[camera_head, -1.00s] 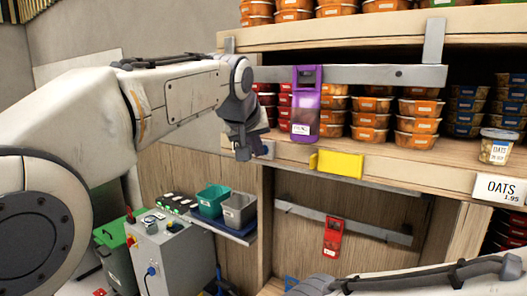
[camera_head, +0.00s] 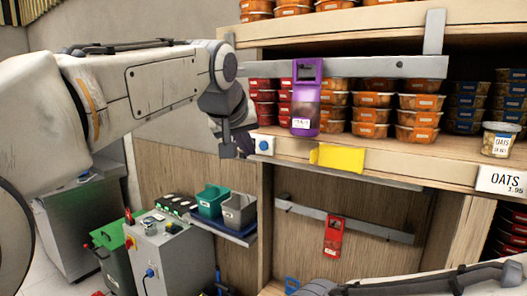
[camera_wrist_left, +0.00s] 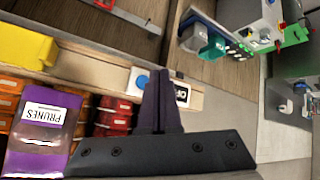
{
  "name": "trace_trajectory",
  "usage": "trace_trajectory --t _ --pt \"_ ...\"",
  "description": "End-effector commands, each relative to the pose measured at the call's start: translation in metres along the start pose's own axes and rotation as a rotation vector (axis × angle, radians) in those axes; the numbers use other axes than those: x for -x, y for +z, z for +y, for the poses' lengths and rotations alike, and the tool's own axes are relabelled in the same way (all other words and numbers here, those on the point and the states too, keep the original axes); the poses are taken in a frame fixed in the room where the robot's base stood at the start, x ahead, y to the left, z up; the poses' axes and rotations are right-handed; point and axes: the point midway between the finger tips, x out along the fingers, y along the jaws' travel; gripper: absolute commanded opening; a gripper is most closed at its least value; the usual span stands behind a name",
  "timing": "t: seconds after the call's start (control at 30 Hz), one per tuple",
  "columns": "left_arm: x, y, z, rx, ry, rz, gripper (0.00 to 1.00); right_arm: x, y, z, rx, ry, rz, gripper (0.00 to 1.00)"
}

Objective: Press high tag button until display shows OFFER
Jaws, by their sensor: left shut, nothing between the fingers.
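The high tag is a white box on the front edge of the upper shelf, with a round blue button (camera_head: 264,145). In the left wrist view the blue button (camera_wrist_left: 142,81) is just left of my finger tips. My right gripper is out of view.
A yellow holder (camera_head: 338,158) and an OATS tag (camera_head: 502,182) sit along the shelf edge. A purple PRUNES holder (camera_head: 305,112) hangs from a metal rail. Below are a red holder (camera_head: 333,236), teal bin (camera_head: 212,198) and grey machine (camera_head: 160,250).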

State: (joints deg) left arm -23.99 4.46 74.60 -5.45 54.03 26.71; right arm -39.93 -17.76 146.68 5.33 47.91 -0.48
Motion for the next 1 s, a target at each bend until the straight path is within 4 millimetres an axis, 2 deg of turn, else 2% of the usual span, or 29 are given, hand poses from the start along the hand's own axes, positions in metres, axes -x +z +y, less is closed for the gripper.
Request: trace_trajectory --t 0.03,0.33,1.0 --pt "0.002 0.005 -0.004 0.001 0.000 0.001 0.00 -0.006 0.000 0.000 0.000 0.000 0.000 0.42" --pt "0.019 0.015 -0.015 0.002 0.000 -0.001 0.00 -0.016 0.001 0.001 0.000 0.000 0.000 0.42" --pt "0.021 0.016 -0.016 0.001 0.000 -0.001 0.00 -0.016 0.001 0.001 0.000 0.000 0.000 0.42"
